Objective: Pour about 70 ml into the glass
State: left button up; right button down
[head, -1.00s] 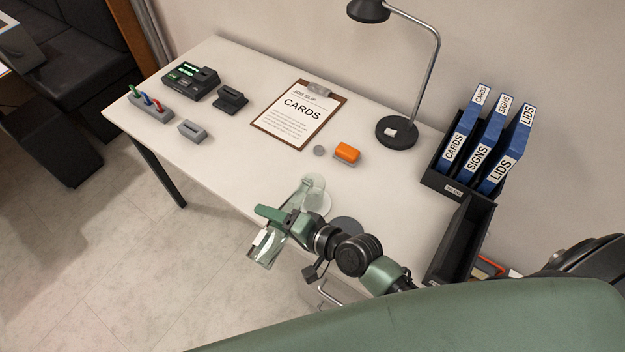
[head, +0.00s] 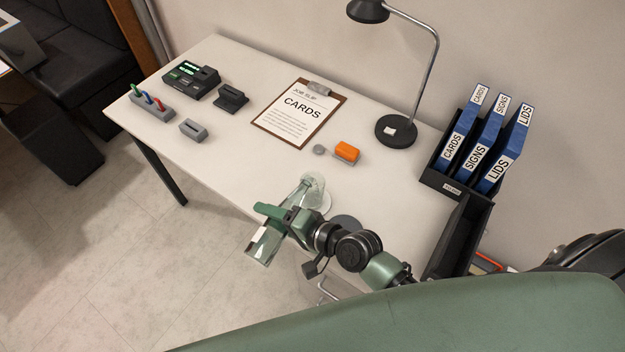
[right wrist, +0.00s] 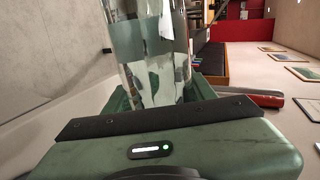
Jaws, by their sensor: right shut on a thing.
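My right gripper (head: 283,219) is shut on a clear glass bottle (head: 263,243). The bottle is tilted, with its base toward the lower left and its neck toward the upper right, at the clear drinking glass (head: 317,191). The glass stands upright near the table's front edge on a pale round disc (head: 325,207). The bottle's mouth overlaps the glass rim in the picture; I cannot tell whether they touch, or see a stream or liquid level. In the right wrist view the bottle (right wrist: 150,55) rises between the fingers. My left gripper is not in view.
An orange block (head: 347,152), a clipboard (head: 290,132) and a lamp (head: 396,130) stand behind. A black rack of blue binders (head: 462,140) is at right.

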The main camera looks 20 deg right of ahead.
jog(key=shift+s+a+r, duration=0.1)
jog(key=shift+a, duration=0.05)
jog(key=shift+s+a+r, duration=0.1)
jog(key=shift+s+r, duration=0.05)
jog(key=shift+r, duration=0.05)
dwell(1.2)
jog(key=f+n+b, duration=0.1)
jog(key=f+n+t+h+b, duration=0.1)
jog(key=f+n+b, duration=0.1)
jog(key=f+b, duration=0.1)
jog(key=shift+w+d+t, duration=0.25)
jog(key=shift+t, duration=0.15)
dwell(1.6)
